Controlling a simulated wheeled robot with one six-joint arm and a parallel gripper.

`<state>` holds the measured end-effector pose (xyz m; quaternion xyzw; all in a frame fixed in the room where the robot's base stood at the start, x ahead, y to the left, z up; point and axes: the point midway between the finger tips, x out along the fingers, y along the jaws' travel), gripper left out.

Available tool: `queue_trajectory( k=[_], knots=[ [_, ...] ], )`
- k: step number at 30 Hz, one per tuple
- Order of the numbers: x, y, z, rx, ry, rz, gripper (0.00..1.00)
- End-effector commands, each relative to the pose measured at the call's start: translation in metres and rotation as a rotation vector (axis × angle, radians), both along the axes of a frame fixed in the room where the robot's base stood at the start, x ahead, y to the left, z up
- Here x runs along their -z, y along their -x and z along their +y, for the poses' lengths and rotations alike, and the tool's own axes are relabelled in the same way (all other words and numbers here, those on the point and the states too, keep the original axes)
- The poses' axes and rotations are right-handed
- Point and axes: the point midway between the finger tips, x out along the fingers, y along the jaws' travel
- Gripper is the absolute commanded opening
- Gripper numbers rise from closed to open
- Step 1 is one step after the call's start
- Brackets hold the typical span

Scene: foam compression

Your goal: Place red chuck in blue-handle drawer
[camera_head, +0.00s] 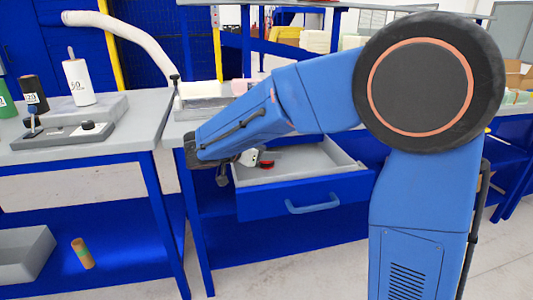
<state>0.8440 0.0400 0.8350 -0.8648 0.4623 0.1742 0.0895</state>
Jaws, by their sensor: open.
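The blue-handle drawer (300,198) is pulled out under the workbench in the middle of the picture. Its light blue handle (313,204) is on the front panel, and its grey tray is partly bare. My gripper (222,178) is at the drawer's left edge, beside the chuck and pointing down. Its jaws are open, though the fingers are small and partly hidden by my wrist. A white piece next to the chuck cannot be made out clearly.
A left bench (130,128) carries a grey fixture, a white cylinder (78,82) and a dark cylinder (33,95). A grey bin (25,258) and an orange-green cylinder (83,253) are on the shelf below. The drawer's right part is empty. My arm hides some of the bench top.

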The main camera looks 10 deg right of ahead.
Motion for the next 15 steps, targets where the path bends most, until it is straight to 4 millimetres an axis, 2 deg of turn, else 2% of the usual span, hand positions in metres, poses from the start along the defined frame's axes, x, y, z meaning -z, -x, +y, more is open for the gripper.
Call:
queue_trajectory(
  k=[2,15],
  knots=[
    [-0.008,0.002,0.004,-0.002,-0.002,-0.003,0.48],
    [-0.040,0.042,0.066,-0.004,-0.003,-0.006,0.48]
  ],
)
